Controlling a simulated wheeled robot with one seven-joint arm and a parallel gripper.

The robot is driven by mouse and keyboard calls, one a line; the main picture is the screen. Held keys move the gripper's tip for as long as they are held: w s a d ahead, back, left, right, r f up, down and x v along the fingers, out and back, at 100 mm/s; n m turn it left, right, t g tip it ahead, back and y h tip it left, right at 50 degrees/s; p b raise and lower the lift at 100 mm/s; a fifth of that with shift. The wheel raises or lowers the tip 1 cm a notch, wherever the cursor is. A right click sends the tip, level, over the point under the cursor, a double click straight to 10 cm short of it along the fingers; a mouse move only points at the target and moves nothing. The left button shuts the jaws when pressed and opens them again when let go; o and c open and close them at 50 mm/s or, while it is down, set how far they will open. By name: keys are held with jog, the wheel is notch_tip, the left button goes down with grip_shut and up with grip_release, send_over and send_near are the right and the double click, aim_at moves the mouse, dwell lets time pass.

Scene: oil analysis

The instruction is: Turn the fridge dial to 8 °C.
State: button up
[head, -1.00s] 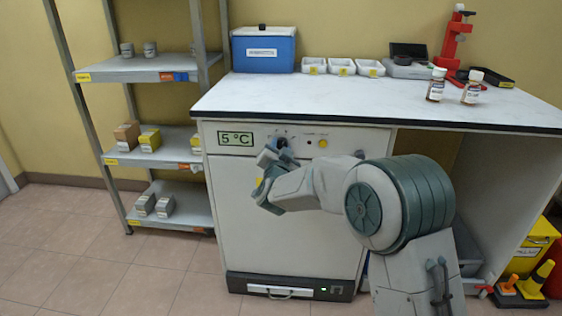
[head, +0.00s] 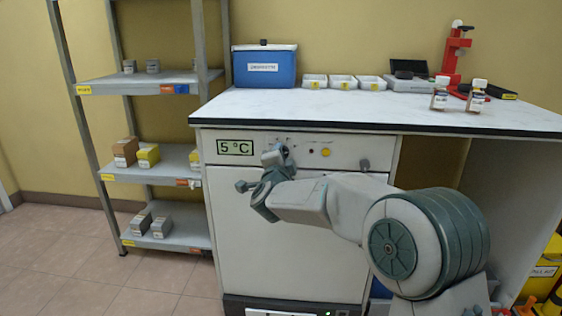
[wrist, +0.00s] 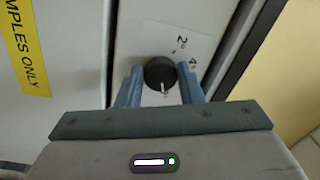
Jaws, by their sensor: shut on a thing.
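The fridge (head: 285,235) stands under the white worktop, and its display (head: 235,147) reads 5 °C. In the wrist view the black round dial (wrist: 160,72) sits on the fridge's pale panel with a light pointer mark on it. The printed marks 2° and 4° show beside it; other marks are hidden or out of view. My gripper (wrist: 159,80) is shut on the dial, one blue-grey finger on each side. In the head view my gripper (head: 277,156) is at the control panel right of the display and hides the dial.
The worktop edge (head: 380,127) overhangs just above. A metal shelf (head: 150,88) stands left. A yellow label (wrist: 27,50) shows in the wrist view.

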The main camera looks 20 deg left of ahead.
dwell(0.4)
jog(key=o, duration=1)
jog(key=p+v, duration=0.2)
jog(key=v, duration=1.1)
jog(key=shift+s+p, duration=0.35)
jog(key=shift+s, duration=0.05)
